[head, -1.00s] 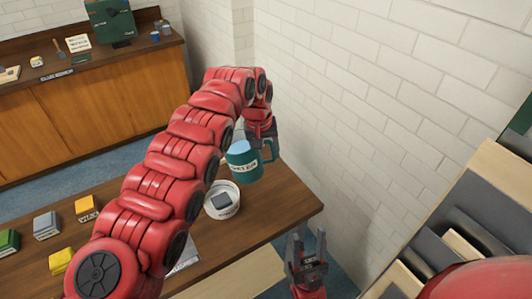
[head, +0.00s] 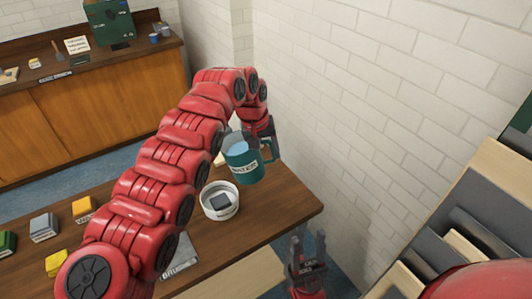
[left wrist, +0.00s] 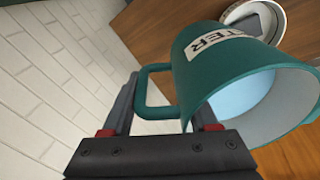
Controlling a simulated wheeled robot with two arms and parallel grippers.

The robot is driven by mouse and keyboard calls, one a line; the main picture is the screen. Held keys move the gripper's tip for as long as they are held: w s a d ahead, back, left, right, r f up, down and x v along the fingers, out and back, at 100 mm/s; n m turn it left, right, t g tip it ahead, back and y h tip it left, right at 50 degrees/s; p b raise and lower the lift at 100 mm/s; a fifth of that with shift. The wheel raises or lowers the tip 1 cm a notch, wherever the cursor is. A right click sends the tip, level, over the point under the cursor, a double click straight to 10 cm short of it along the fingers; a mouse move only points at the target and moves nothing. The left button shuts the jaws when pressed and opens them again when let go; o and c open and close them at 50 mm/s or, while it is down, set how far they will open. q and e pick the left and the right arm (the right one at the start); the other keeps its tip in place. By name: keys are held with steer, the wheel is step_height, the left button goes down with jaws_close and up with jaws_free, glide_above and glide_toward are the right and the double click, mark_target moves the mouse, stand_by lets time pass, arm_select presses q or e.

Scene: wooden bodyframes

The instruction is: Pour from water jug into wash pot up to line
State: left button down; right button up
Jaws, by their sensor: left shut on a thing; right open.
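The teal water jug (head: 246,169) with a "WATER" label is held above the table's right part in the head view. It is tilted slightly to the left, with pale blue water inside. My left gripper (head: 262,132) is shut on its handle, which also shows in the left wrist view (left wrist: 150,92). The white wash pot (head: 220,206) stands on the table, below and left of the jug. A dark grey square object sits in it; a fill line cannot be made out. In the left wrist view the pot (left wrist: 272,14) is partly behind the jug. My right gripper (head: 307,250) is open and empty beyond the table's front edge.
The wooden table (head: 285,205) has yellow (head: 84,207), grey (head: 43,225) and green blocks at the left. A grey sheet (head: 180,257) lies near the front edge. A white brick wall (head: 380,110) rises to the right. A slotted rack (head: 450,245) stands front right.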

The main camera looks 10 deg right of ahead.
mark_target(265, 143)
arm_select(q)
steer(key=shift+d+h+b, duration=0.15)
steer(key=shift+h+b, duration=0.25)
stand_by(0.3)
steer(key=shift+f+h, duration=0.1)
steer(key=shift+h, duration=0.7)
steer(key=shift+d+g, duration=0.15)
steer(key=shift+g, duration=0.15)
steer(key=shift+h+p, duration=0.35)
steer(key=shift+h, duration=0.05)
steer(key=shift+a+r+h+p, duration=0.2)
steer(key=shift+r+h+p, duration=0.75)
steer(key=shift+p, duration=0.15)
steer(key=shift+a+r+g+h+p, duration=0.3)
steer(key=shift+r+h+p, duration=0.35)
steer(key=shift+r+h, duration=0.15)
stand_by(0.9)
steer(key=shift+w+a+r+n+h, duration=0.15)
steer(key=shift+a+r+n+h, duration=0.25)
steer(key=shift+h, duration=0.45)
stand_by(0.5)
